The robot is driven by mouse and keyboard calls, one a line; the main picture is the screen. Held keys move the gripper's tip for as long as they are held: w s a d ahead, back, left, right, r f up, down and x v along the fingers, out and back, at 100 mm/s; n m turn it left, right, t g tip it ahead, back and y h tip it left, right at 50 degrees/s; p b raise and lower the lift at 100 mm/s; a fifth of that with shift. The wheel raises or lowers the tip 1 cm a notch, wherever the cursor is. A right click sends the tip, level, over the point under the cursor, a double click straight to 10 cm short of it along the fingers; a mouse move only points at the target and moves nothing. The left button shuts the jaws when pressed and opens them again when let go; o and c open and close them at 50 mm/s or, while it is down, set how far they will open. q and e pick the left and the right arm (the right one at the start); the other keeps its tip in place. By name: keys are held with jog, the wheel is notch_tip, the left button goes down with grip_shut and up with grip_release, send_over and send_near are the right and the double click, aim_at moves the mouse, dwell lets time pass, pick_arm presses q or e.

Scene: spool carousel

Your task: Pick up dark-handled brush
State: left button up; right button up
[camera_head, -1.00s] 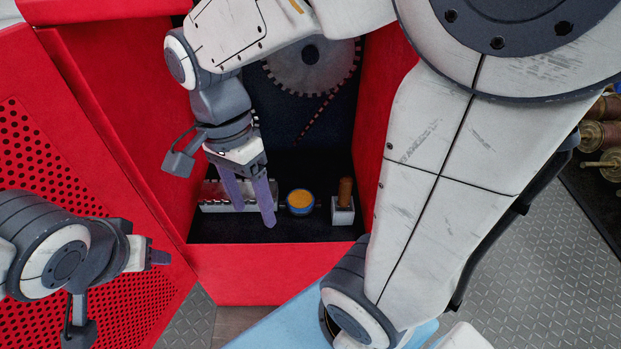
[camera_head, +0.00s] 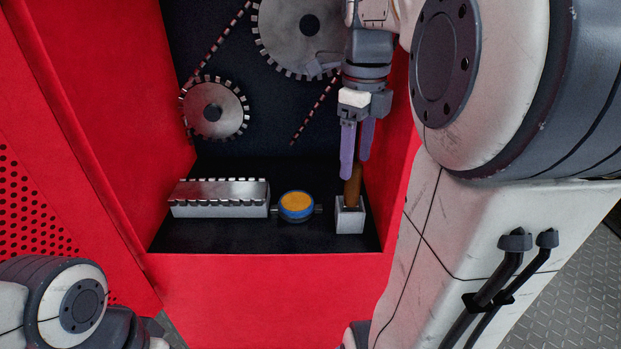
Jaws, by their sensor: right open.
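The dark-handled brush (camera_head: 352,190) stands upright in a small grey metal block (camera_head: 350,217) at the right of the red cabinet's floor. Only its brown handle shows, and its lower end is hidden in the block. My right gripper (camera_head: 356,166) points down with its two purple fingers apart. The fingertips are at the top of the handle and overlap it in the picture. I cannot tell whether they touch it. My left arm shows at the lower left, but its fingers are out of view.
A blue-rimmed tin with orange contents (camera_head: 296,204) and a toothed metal bar (camera_head: 219,197) lie left of the block. Red cabinet walls (camera_head: 105,120) close in both sides, with a front lip (camera_head: 270,290). Toothed wheels (camera_head: 213,110) and a chain are on the back wall.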

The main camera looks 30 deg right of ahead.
aim_at(352, 189)
notch_tip(352, 189, down, 3)
jog(key=shift+r+b, duration=0.1)
jog(key=shift+b, duration=0.5)
notch_tip(352, 189, down, 5)
jog(key=b, duration=0.5)
pick_arm(q)
notch_tip(352, 189, down, 7)
jog(key=shift+f, duration=0.15)
pick_arm(e)
jog(key=shift+r, duration=0.1)
grip_shut()
